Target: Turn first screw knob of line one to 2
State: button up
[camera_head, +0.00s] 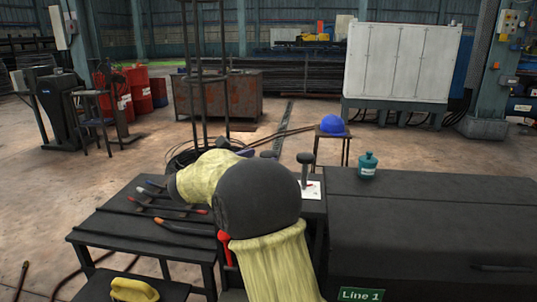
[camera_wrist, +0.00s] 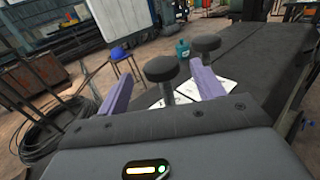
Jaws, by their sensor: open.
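Two black mushroom-shaped screw knobs show in the wrist view. The nearer knob (camera_wrist: 161,69) stands upright between my fingers, with a visible gap on both sides. The other knob (camera_wrist: 205,44) stands just beyond my right finger. White plates (camera_wrist: 215,89) lie at their bases; their markings are too small to read. My gripper (camera_wrist: 156,57) is open, its purple fingers spread around the nearer knob. A green "Line 1" sign (camera_head: 361,295) is at the bottom.
A long dark bench (camera_head: 430,215) extends right, with a teal bottle (camera_head: 368,164) on it. A blue helmet (camera_head: 333,125) sits on a stand behind. A dark table (camera_head: 120,220) with tools is at left. Wire coils (camera_wrist: 50,125) lie left of my gripper.

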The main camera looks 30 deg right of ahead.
jog(key=x, duration=0.4)
jog(key=shift+w+d, duration=0.1)
jog(key=shift+d, duration=0.2)
jog(key=c, duration=1)
jog(key=shift+o, duration=0.2)
